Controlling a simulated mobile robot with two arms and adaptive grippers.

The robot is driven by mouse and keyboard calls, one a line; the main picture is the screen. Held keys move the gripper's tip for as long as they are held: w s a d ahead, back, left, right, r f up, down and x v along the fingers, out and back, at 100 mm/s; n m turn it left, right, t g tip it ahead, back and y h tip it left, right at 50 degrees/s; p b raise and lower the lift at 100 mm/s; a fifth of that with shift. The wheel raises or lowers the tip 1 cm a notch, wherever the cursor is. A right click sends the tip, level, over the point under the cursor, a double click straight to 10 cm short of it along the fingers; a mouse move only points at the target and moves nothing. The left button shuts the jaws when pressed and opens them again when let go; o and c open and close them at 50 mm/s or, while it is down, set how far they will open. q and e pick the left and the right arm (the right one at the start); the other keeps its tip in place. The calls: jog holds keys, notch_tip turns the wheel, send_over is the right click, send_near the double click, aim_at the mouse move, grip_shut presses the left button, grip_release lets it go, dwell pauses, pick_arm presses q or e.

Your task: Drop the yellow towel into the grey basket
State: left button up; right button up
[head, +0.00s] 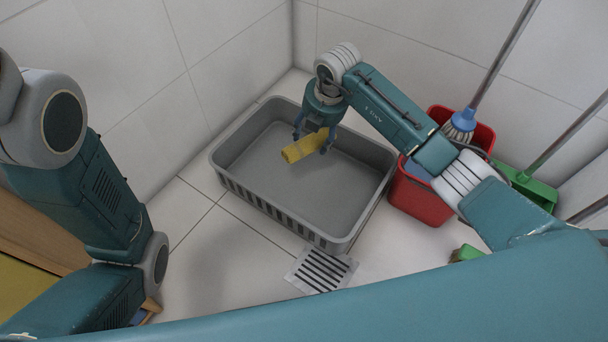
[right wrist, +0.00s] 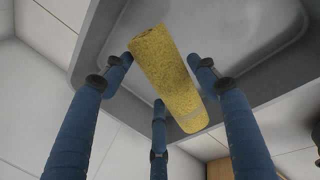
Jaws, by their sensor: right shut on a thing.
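The yellow towel (head: 303,147) is a rolled cylinder in the head view. My right gripper (head: 314,139) is shut on it and holds it above the grey basket (head: 300,197). The basket is a wide, shallow tub with slotted sides on the floor, and its visible inside is bare. In the right wrist view the towel (right wrist: 167,75) lies between the blue fingers of my right gripper (right wrist: 165,80), with the grey basket (right wrist: 240,30) behind it. My left arm shows at the left of the head view, but its gripper is not visible.
A green dustpan (head: 530,185) is further right. A floor drain (head: 321,271) lies in front of the basket. Tiled walls close in the back and left.

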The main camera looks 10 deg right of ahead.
jog(key=o, duration=1.2)
jog(key=shift+o, duration=0.2)
jog(key=shift+r, duration=0.1)
jog(key=shift+r, duration=0.35)
jog(key=v, duration=1.1)
jog(key=shift+s, duration=0.15)
